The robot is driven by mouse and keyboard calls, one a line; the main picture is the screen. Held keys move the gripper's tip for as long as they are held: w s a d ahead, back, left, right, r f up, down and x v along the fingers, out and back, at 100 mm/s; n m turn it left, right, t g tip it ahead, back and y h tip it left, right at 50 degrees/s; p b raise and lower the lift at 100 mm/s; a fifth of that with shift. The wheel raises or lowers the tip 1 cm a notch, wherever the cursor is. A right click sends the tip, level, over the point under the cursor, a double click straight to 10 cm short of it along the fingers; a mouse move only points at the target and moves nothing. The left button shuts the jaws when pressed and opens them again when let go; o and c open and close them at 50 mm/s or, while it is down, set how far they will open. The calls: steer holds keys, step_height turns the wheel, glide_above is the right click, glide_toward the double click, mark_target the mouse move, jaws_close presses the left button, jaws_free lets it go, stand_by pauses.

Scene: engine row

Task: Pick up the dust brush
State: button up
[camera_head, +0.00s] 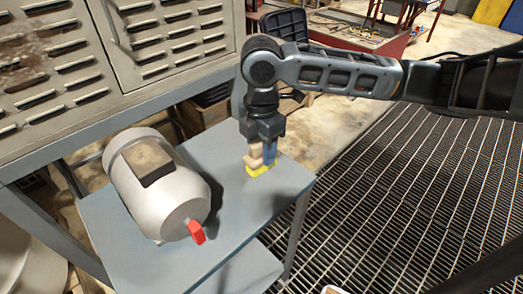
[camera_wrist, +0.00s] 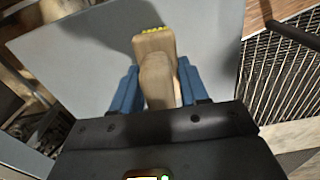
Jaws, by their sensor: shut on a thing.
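The dust brush (camera_wrist: 155,62) has a tan handle and block with yellow bristles. In the wrist view it lies between the two blue fingers of my gripper (camera_wrist: 156,88), which are shut on its handle. In the head view the brush (camera_head: 254,160) shows at the fingertips of my gripper (camera_head: 262,155), over the right part of the blue-grey table. Its yellow bristles are low, at or just above the table top; I cannot tell whether they touch it. The fingers hide part of the handle.
A grey motor (camera_head: 180,200) with a red tip (camera_head: 196,232) lies on the table (camera_head: 225,250) left of the brush. A louvred metal cabinet (camera_head: 120,50) stands behind it. Metal floor grating (camera_head: 420,190) lies to the right. A red bench (camera_head: 350,35) stands at the back.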

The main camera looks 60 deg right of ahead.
step_height(320, 180, up, 4)
steer(key=shift+s, duration=0.1)
steer(key=s+d+r+b, duration=0.2)
steer(key=s+d+r, duration=0.3)
steer(key=s, duration=0.5)
steer(key=shift+d+r, duration=0.3)
steer(key=shift+r, duration=0.55)
